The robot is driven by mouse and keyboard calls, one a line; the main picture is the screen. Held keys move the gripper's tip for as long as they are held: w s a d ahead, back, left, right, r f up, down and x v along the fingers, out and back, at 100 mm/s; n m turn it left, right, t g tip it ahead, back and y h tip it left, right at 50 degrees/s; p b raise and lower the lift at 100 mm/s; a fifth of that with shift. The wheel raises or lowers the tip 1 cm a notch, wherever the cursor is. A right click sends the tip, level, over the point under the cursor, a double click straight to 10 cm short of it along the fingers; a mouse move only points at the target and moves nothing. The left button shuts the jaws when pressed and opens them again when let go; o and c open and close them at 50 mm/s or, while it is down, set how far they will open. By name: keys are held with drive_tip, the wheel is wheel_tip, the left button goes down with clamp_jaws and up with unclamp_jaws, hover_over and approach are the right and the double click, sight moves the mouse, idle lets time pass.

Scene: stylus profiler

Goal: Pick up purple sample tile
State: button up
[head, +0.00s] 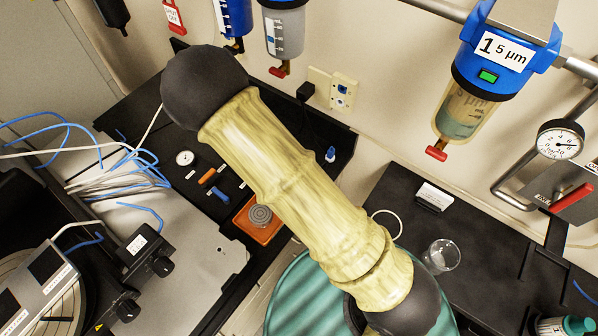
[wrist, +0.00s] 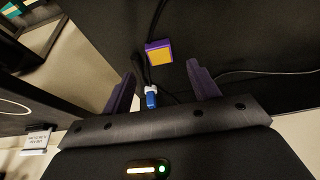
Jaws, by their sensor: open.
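The purple sample tile (wrist: 158,54) shows in the wrist view as a small block with purple edges and a yellow-orange face. It lies on a dark surface just beyond my fingertips, roughly centred between them. My gripper (wrist: 161,70) is open, its two purple fingers spread apart with nothing held between them. I cannot tell how far above the tile it is. In the head view my arm crosses the middle of the picture, and neither my gripper nor the tile can be made out there.
A small blue-and-white fitting (wrist: 151,96) and dark cables lie between my fingers, near the tile. In the head view a glass beaker (head: 441,256) stands on the right black bench (head: 388,203). A filter housing (head: 470,85) and a gauge (head: 560,140) hang at the wall.

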drive_tip(key=shift+f, duration=0.15)
drive_tip(key=shift+p+x, duration=1.4)
drive_tip(key=shift+x, duration=1.15)
drive_tip(key=c, duration=1.1)
drive_tip(key=shift+o, duration=0.2)
wheel_tip(320, 180, up, 10)
drive_tip(key=b, duration=0.3)
